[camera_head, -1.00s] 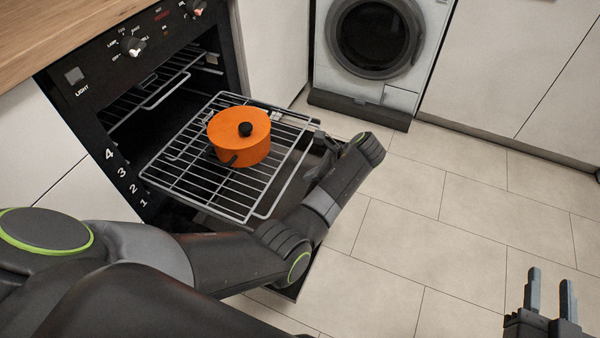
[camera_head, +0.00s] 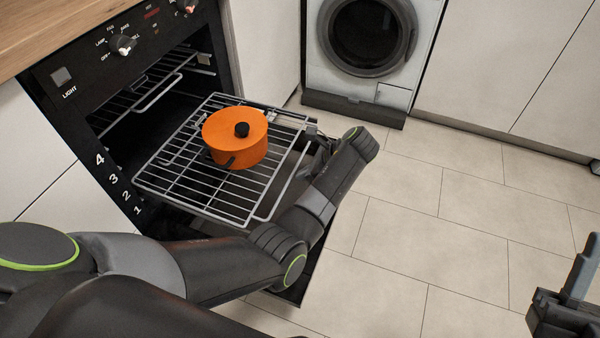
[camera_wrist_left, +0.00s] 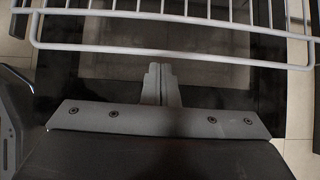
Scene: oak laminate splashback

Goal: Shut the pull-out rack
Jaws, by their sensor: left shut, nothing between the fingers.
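The wire pull-out rack (camera_head: 187,190) sticks well out of the black oven (camera_head: 92,120) over its lowered door. An orange pot (camera_head: 222,133) with a black lid knob stands on the rack. In the left wrist view, the shut, empty fingers (camera_wrist_left: 158,72) point toward the rack's front bars (camera_wrist_left: 200,56). I cannot tell whether they touch. My right gripper (camera_head: 583,265) is at the lower right, away from the rack and partly cut off by the frame.
The lowered oven door (camera_head: 312,262) lies below the rack, mostly hidden by my left arm. A washing machine (camera_head: 365,38) stands at the back. White cabinets (camera_head: 490,65) line the back right.

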